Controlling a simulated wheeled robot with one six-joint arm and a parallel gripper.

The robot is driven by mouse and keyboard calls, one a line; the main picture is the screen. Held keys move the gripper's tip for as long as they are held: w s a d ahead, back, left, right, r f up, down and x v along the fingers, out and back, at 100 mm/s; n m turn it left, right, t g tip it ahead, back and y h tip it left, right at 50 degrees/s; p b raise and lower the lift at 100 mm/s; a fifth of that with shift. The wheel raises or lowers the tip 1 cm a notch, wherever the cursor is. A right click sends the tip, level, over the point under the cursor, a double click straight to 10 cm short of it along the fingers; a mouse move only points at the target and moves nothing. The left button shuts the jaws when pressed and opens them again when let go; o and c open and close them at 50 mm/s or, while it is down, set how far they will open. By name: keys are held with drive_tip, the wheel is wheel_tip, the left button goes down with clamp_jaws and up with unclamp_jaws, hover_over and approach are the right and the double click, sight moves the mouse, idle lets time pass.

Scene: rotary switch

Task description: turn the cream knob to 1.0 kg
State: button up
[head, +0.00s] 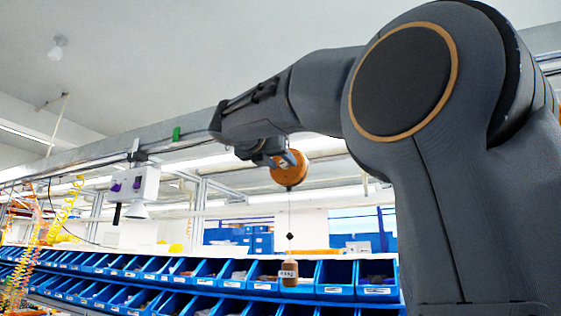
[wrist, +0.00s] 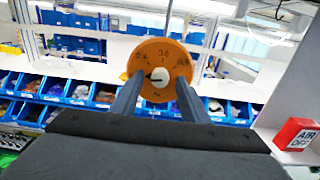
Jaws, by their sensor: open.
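The orange round unit (head: 290,169) hangs at the end of my arm in the head view. The cream knob (wrist: 160,78) sits at the dial's middle, with a dark pointer mark towards the left. My gripper (wrist: 159,82) is open, one finger on each side of the knob. I cannot tell whether the fingers touch it. In the head view my gripper (head: 285,160) partly hides the dial and the knob does not show.
A brown labelled weight (head: 289,272) hangs on a thin line below the orange unit. Rows of blue bins (head: 335,279) stand behind. A white box with purple parts (head: 135,184) hangs at left. A red and white "AIR OFF" block (wrist: 297,135) is at lower right.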

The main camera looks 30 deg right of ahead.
clamp_jaws()
